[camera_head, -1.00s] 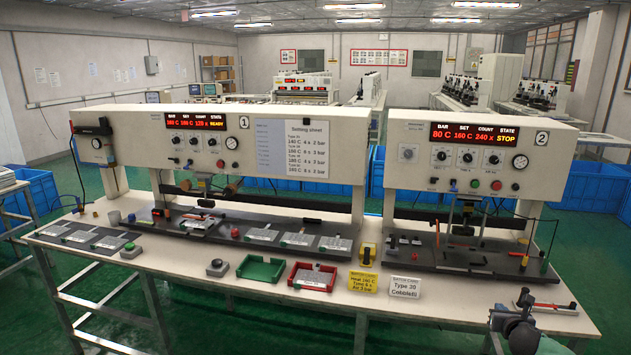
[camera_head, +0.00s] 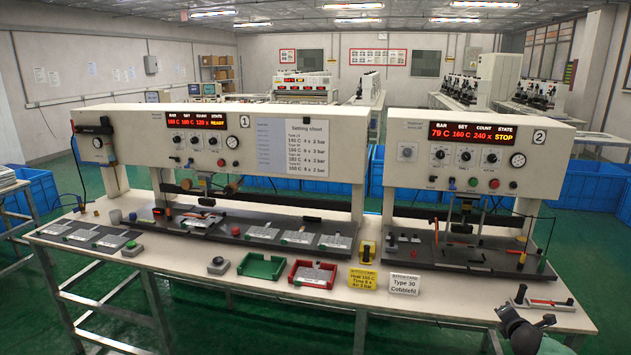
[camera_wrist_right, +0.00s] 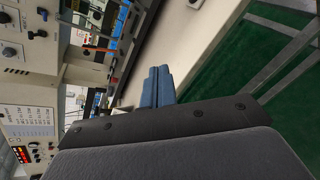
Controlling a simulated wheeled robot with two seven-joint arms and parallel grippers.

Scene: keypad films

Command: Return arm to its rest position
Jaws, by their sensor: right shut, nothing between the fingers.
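My right arm shows at the bottom right of the head view, as a dark wrist and gripper (camera_head: 522,330) by the table's front right corner. In the right wrist view the blue-grey fingers (camera_wrist_right: 157,86) are together with nothing between them. They are clear of the bench machines. My left gripper is not in the head view.
The white bench (camera_head: 450,312) carries press 1 (camera_head: 300,125) and press 2 (camera_head: 420,185), reading STOP. A red-handled tool (camera_head: 545,302) lies close to my right gripper. A green tray (camera_head: 262,268), red tray (camera_head: 312,274), yellow card (camera_head: 363,280) and white card (camera_head: 404,284) line the front.

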